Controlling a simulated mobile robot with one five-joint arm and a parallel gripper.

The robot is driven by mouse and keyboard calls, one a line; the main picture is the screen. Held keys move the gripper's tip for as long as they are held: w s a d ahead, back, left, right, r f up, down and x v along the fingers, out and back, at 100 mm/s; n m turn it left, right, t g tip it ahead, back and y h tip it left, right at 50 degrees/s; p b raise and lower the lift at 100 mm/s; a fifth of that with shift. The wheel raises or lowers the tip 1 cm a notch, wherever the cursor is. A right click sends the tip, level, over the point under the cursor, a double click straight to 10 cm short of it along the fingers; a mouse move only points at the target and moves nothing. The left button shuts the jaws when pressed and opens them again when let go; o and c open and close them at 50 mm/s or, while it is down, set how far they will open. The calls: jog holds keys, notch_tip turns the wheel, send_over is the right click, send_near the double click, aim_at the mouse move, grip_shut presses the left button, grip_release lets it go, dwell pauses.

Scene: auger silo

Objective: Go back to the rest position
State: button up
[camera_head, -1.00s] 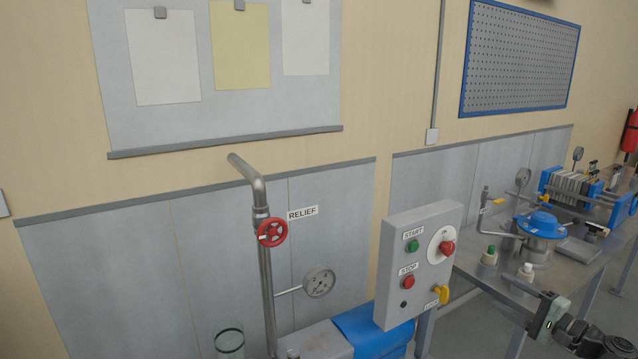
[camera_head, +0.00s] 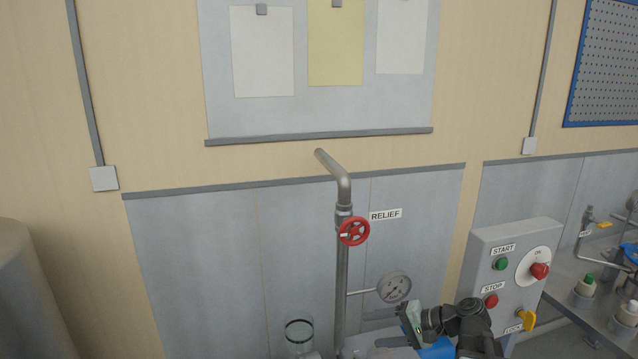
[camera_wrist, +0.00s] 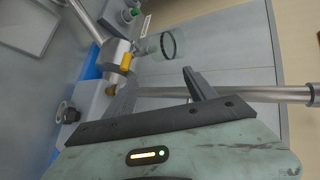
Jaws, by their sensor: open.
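My gripper (camera_head: 405,338) shows at the bottom of the head view, in front of the blue and grey machine and below the round pressure gauge (camera_head: 394,288). In the wrist view the two dark fingers of my gripper (camera_wrist: 160,88) stand apart with nothing held between them. Beyond them are a steel pipe (camera_wrist: 240,93) and a clear glass cylinder (camera_wrist: 168,45). The glass cylinder also shows in the head view (camera_head: 299,333). The relief pipe (camera_head: 342,260) stands upright and carries a red handwheel (camera_head: 354,231) beside a RELIEF label (camera_head: 386,214).
A grey control box (camera_head: 510,270) with START and STOP buttons, a red knob and a yellow LOCK key stands right of my arm. A steel bench (camera_head: 590,310) with fittings is at the far right. A large grey tank (camera_head: 30,300) stands at the left edge.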

jog(key=s+a+f+n+g+h, duration=0.35)
jog(key=a+f, duration=0.25)
jog(key=a, duration=0.3)
jog(key=s+d+f+n+g+h, duration=0.1)
jog(key=s+d+f+h, duration=0.3)
jog(key=d, duration=0.5)
notch_tip(320, 180, down, 2)
jog(key=n+h, duration=0.1)
jog(key=h, duration=0.2)
jog(key=shift+s+g, duration=0.2)
jog(key=shift+g, duration=0.15)
